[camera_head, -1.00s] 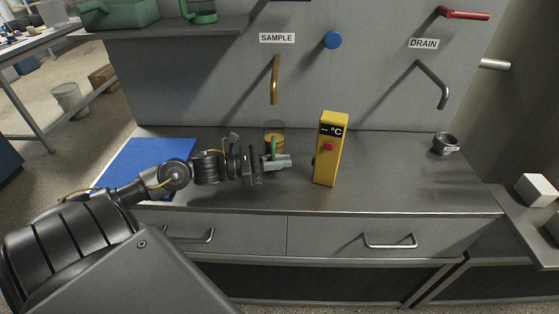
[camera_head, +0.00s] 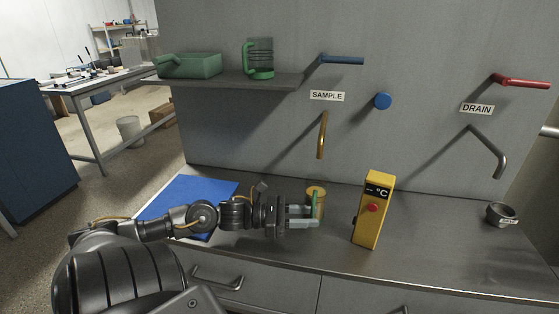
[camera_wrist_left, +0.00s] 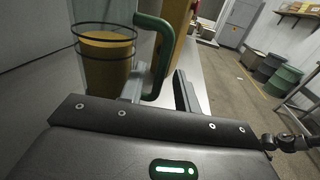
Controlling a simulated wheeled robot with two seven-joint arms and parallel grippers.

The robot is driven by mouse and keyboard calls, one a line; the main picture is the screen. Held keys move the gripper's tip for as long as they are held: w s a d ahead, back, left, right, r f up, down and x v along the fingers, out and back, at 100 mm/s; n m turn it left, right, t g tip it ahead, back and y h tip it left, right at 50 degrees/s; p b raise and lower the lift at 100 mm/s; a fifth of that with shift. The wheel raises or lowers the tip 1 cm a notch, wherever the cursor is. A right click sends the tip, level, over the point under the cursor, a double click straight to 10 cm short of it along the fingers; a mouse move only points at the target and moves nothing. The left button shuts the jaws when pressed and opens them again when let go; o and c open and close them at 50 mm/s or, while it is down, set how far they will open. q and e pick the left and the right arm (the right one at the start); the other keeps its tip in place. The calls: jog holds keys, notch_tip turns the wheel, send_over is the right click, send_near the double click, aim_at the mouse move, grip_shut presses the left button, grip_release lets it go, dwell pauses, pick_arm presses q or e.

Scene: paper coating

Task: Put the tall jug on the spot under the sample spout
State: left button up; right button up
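A clear jug with dark rings, amber contents and a green handle (camera_head: 316,190) stands on the counter below the brass sample spout (camera_head: 322,136). It also shows upright in the left wrist view (camera_wrist_left: 106,62). My left gripper (camera_head: 305,216) is at its handle. In the left wrist view the fingers (camera_wrist_left: 160,92) are apart, with the handle between them and a gap to the right finger. A second upright jug with rings and a green handle (camera_head: 259,58) stands on the wall shelf. The spot under the spout is hidden by the jug and gripper. My right gripper is out of view.
A yellow temperature box (camera_head: 373,212) stands close to the right of my left gripper. A blue mat (camera_head: 190,200) lies at the counter's left. A small grey cup (camera_head: 500,214) is at the right. A green container (camera_head: 190,65) is on the shelf (camera_head: 230,80).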

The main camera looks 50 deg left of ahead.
pick_arm(q)
jog(key=v, duration=0.7)
jog(key=shift+s+a, duration=0.25)
jog(key=shift+a, duration=0.05)
jog(key=shift+s+a, duration=0.25)
jog(key=shift+s, duration=0.05)
